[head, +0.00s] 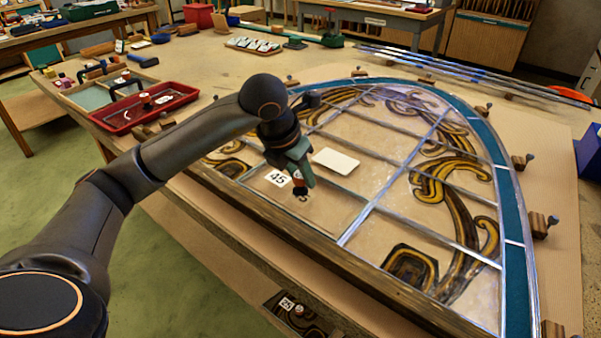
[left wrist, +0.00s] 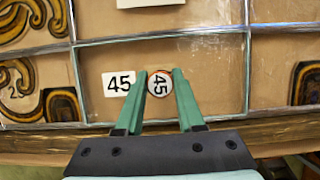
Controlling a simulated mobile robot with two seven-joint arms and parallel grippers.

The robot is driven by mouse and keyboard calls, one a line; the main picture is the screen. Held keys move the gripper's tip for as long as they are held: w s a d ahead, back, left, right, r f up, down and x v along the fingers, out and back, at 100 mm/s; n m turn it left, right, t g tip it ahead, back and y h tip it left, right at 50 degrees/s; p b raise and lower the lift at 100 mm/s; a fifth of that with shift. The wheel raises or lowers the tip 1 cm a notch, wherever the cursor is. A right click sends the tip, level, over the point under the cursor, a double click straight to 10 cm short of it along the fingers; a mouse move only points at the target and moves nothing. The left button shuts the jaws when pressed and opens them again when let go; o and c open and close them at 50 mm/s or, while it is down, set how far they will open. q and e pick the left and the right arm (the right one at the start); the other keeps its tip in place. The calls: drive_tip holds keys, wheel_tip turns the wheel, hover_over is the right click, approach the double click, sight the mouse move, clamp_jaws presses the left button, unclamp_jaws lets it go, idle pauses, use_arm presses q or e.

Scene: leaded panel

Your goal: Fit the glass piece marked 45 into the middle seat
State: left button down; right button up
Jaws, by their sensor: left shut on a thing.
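My left gripper (head: 299,186) has its green fingers closed on a round knob marked 45 (left wrist: 159,83), over the bottom-row middle opening of the leaded panel (head: 345,241). A white label reading 45 (left wrist: 118,84) lies just left of the knob; the label also shows in the head view (head: 278,178). The glass piece (left wrist: 215,75) seems clear, with a thin greenish outline along the opening's edges. I cannot tell whether it lies fully down in the seat or slightly above it. The fingers hide part of it. My right gripper is not in view.
Patterned brown pieces fill the openings on either side. A blank white card (head: 335,161) lies just beyond the middle opening. A wooden bar (head: 340,270) edges the panel's front. Wooden blocks (head: 540,224) ring the curved teal border. A red tray (head: 150,106) stands at left.

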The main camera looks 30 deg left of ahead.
use_arm(q)
drive_tip(key=shift+f+b, duration=0.35)
drive_tip(key=shift+f, duration=0.05)
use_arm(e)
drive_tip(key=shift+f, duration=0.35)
use_arm(q)
drive_tip(key=c, duration=0.5)
unclamp_jaws()
drive_tip(key=shift+o, duration=0.3)
drive_tip(key=shift+s+r, duration=0.1)
drive_tip(key=p+v, duration=0.1)
drive_tip(key=v, duration=1.1)
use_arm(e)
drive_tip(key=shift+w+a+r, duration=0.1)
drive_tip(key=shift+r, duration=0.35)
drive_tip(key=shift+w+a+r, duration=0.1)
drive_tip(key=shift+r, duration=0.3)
use_arm(q)
drive_tip(key=shift+r, duration=0.15)
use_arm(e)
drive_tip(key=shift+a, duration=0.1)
